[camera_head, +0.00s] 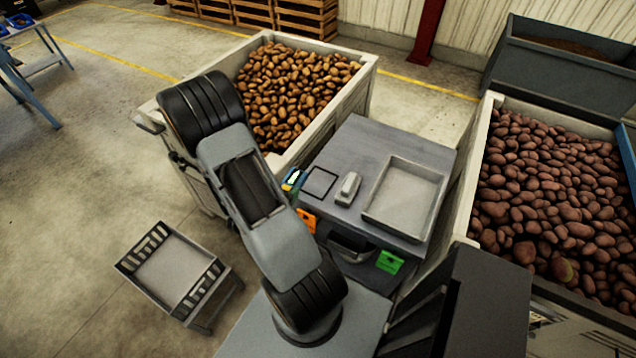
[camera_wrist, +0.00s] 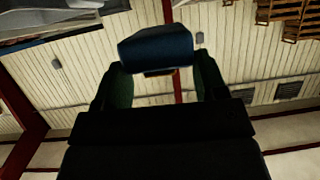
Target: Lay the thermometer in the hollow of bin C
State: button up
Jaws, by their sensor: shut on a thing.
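In the wrist view my gripper (camera_wrist: 158,82) is shut on a dark blue block-shaped thing (camera_wrist: 156,47), probably the thermometer, with a small orange part below it. In the head view my arm hides the gripper. A small blue and yellow thing with a pale face (camera_head: 293,179) shows at the arm's right edge, seemingly the held thermometer. Two large potato bins are in view: a left bin (camera_head: 364,80) of light brown potatoes and a right bin (camera_head: 468,190) of reddish ones. No letter C is readable, and I cannot make out a hollow.
A grey bench (camera_head: 372,140) stands between the bins, with a shallow tray (camera_head: 405,195), a small grey device (camera_head: 348,188) and a black square outline. Orange (camera_head: 307,220) and green (camera_head: 389,262) tags are at its front. A low slatted crate stand (camera_head: 172,268) is on open floor at left.

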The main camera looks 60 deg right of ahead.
jog(key=shift+s+m+g, duration=0.4)
jog(key=shift+s+g, duration=0.1)
jog(key=shift+s, duration=0.05)
